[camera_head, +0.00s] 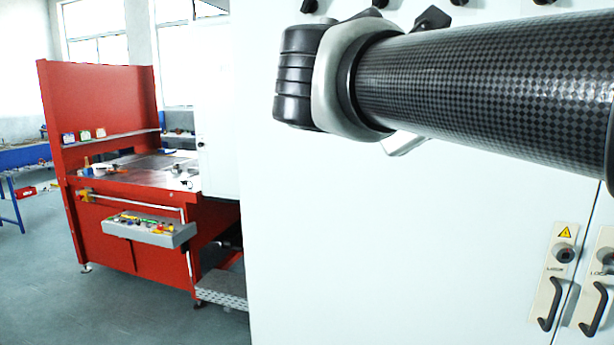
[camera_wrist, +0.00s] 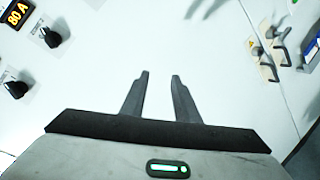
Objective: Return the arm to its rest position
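My gripper (camera_wrist: 159,77) shows in the wrist view with its two dark fingers apart and nothing between them. It points at the pale cabinet front (camera_wrist: 110,45), and a shadow of the fingers falls on that surface at the top. In the head view my arm's checkered dark link reaches across the upper right in front of the cabinet (camera_head: 400,250). The gripper's fingers are hidden in the head view.
Cabinet latches with black handles (camera_head: 549,303) are at the lower right. Black knobs (camera_wrist: 47,37) and an orange "80 A" display (camera_wrist: 16,13) are at the wrist view's left. A red workbench (camera_head: 125,235) stands left, with open grey floor (camera_head: 60,290) in front.

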